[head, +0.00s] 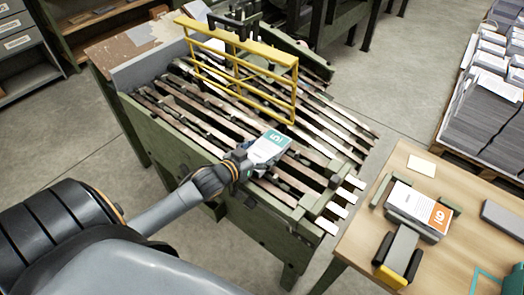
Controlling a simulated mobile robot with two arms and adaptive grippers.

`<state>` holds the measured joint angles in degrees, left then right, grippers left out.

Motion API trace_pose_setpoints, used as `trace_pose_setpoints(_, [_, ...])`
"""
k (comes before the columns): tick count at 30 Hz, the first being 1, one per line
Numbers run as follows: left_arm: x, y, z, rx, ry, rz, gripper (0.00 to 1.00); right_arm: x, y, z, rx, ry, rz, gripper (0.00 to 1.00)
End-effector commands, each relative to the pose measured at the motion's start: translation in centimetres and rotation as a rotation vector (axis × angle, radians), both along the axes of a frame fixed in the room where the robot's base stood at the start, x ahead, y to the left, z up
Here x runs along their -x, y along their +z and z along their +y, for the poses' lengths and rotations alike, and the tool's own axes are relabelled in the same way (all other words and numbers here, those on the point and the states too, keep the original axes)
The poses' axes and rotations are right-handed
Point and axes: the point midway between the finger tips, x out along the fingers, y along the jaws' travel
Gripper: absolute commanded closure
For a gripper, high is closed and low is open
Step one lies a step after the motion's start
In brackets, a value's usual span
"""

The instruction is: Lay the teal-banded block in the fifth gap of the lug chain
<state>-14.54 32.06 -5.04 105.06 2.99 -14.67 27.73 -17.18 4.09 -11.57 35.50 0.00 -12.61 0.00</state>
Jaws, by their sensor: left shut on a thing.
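The teal-banded block (268,148) is a white-topped stack with a teal band at its upper end and a numeral on the band. My left gripper (246,163) is shut on its near left end. My right gripper is not in view.
A yellow guard frame (240,45) stands across the chain. A wooden table (345,250) at right holds an orange-banded block (418,208) in a dark holder and a grey-and-yellow device (398,258). Stacked paper (480,110) lies on a pallet at far right.

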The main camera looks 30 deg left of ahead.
Motion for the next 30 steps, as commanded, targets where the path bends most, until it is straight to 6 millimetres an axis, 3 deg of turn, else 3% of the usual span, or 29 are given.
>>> trace_pose_setpoints(9, [0.0,-0.1,0.0,0.000,0.000,-0.003,0.62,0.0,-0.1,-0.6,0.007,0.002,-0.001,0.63])
trace_pose_setpoints(10, [0.0,-0.3,0.0,0.000,0.000,-0.001,0.18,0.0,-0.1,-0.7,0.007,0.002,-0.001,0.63])
trace_pose_setpoints(13, [0.0,-0.2,0.0,0.000,0.000,-0.001,0.00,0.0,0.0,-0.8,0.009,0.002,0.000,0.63])
trace_pose_setpoints(26, [0.1,0.2,0.0,-0.002,-0.001,-0.001,0.00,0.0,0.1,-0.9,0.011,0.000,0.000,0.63])
trace_pose_setpoints(30, [1.6,0.4,0.1,0.000,0.000,0.002,0.00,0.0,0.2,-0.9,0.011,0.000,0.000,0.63])
